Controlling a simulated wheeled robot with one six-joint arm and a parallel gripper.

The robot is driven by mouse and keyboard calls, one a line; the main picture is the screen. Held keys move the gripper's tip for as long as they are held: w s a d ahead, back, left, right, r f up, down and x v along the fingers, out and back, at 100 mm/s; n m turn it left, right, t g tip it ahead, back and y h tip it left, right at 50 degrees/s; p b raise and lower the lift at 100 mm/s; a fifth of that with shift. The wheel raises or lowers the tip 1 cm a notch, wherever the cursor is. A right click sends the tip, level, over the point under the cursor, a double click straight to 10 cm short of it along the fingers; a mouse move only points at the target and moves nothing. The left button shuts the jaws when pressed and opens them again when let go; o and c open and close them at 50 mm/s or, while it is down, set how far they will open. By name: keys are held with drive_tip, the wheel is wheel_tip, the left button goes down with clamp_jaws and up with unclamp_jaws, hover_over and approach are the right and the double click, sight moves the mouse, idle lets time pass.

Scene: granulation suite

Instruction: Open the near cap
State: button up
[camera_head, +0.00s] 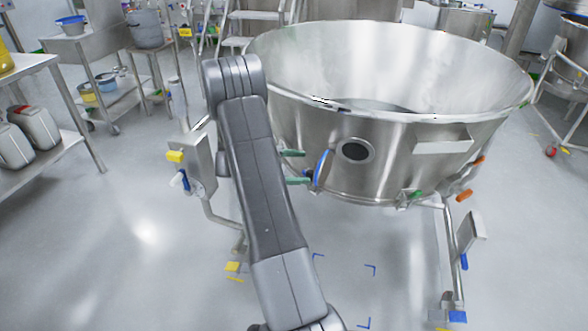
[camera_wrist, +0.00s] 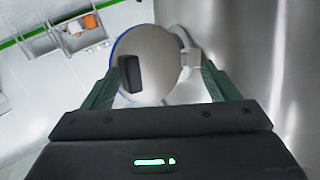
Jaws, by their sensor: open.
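The near cap (camera_head: 323,169) is a round disc with a blue rim on the front wall of the large steel bowl (camera_head: 400,150). In the head view it shows nearly edge-on, standing out from the wall just left of a round dark port (camera_head: 355,151). In the wrist view the cap's pale face (camera_wrist: 155,58) carries a black handle (camera_wrist: 130,73). My gripper (camera_head: 300,167) has green fingers, open and spread beside the cap. In the wrist view my gripper (camera_wrist: 160,75) frames the cap between its fingers; contact cannot be told.
A grey control box (camera_head: 200,160) with yellow and blue parts stands left of my arm. The bowl's frame leg with a blue caster (camera_head: 457,316) is at the lower right. Shelves with containers (camera_head: 75,110) line the left. Floor between is clear.

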drive_tip(key=shift+w+r, duration=0.2)
drive_tip(key=shift+c, duration=0.7)
drive_tip(key=shift+a, duration=0.35)
drive_tip(key=shift+c, duration=0.6)
drive_tip(key=v, duration=1.3)
drive_tip(key=shift+s+a+f, duration=0.15)
drive_tip(key=shift+s+a, duration=0.05)
drive_tip(key=shift+s, duration=0.1)
drive_tip(key=shift+c, duration=1.4)
drive_tip(key=x, duration=1)
drive_tip(key=shift+d, duration=0.35)
drive_tip(key=shift+w, duration=0.15)
